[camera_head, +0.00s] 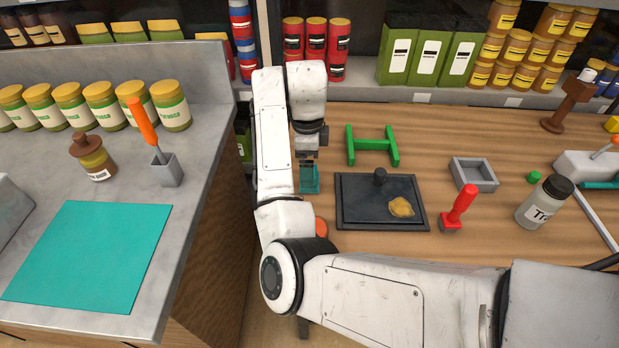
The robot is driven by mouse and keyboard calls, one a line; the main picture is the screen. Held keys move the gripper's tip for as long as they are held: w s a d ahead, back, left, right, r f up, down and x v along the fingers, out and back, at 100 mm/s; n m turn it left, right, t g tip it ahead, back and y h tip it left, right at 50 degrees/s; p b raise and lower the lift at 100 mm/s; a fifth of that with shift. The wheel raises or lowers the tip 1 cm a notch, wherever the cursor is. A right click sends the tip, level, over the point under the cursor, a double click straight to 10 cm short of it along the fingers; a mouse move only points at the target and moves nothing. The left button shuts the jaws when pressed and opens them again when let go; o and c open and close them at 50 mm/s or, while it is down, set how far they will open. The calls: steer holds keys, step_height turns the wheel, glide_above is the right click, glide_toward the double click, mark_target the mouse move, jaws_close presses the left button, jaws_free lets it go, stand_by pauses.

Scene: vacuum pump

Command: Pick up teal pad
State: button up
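A small teal object (309,181), which may be the teal pad, is at the left end of the wooden table, directly below my gripper (307,163). My gripper points down and its fingertips are at or just above this object. The fingers are small and dark here, so I cannot tell whether they are open or closed on it. A large flat teal sheet (90,252) lies on the grey counter at the left, well apart from my gripper.
A black tray (350,215) with a dark knob and a yellowish lump is right of my gripper. A green H-shaped stand (372,145), grey square box (472,174), red-handled tool (459,208) and bottle (541,205) are farther right. The counter's raised edge is at the left.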

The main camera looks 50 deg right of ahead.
steer(key=shift+s+f+p, duration=0.15)
steer(key=shift+f+p, duration=0.1)
steer(key=shift+f, duration=0.75)
steer(key=shift+s+f+p, duration=0.15)
steer(key=shift+f+p, duration=0.05)
steer(key=shift+f, duration=0.75)
steer(key=shift+c, duration=0.3)
steer(key=c, duration=1)
steer(key=shift+r+b, duration=0.4)
steer(key=shift+r, duration=0.4)
steer(key=s+a+r+p, duration=0.2)
steer(key=s+a+r, duration=0.6)
steer(key=s+r, duration=0.3)
steer(key=shift+a+r, duration=0.2)
steer(key=shift+a, duration=0.2)
